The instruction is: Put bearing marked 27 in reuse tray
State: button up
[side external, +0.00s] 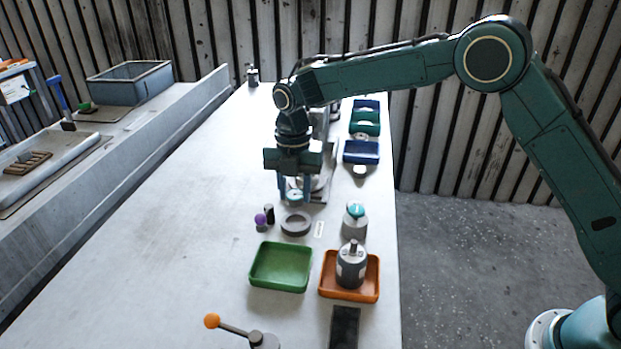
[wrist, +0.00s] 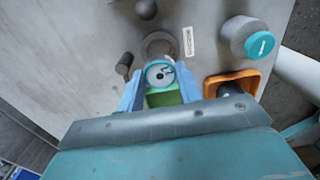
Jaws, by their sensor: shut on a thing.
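My gripper (side external: 294,196) is shut on a round bearing (wrist: 160,74) with a teal rim and a pale face. It holds the bearing above the table; dark marks show on its face, but I cannot read a number. The bearing also shows between the fingers in the side view. A green tray (side external: 254,277) stands empty at the front; part of it shows between the fingers in the wrist view (wrist: 163,98). An orange tray (side external: 347,293) beside it holds a grey motor-like part (side external: 350,265). I see no readable tray label.
A grey ring (side external: 296,223) lies below the gripper, with a purple knob (side external: 260,219) to its left. A teal-topped grey cylinder (side external: 354,222) stands right. Blue and green bins (side external: 361,151) are farther back. An orange-knobbed lever (side external: 212,321) stands at the front. The table's left side is clear.

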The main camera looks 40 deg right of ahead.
jog(key=s+a+r+n, duration=0.2)
jog(key=s+a+r, duration=0.2)
jog(key=r, duration=0.3)
jog(key=s+a+r+n, duration=0.1)
jog(key=s+a+r, duration=0.4)
jog(key=r, duration=0.2)
send_over(283, 269)
notch_tip(283, 269, down, 16)
jog(key=shift+f, duration=0.1)
jog(key=shift+f, duration=2.15)
jog(key=shift+f, duration=0.15)
jog(key=o, duration=1.2)
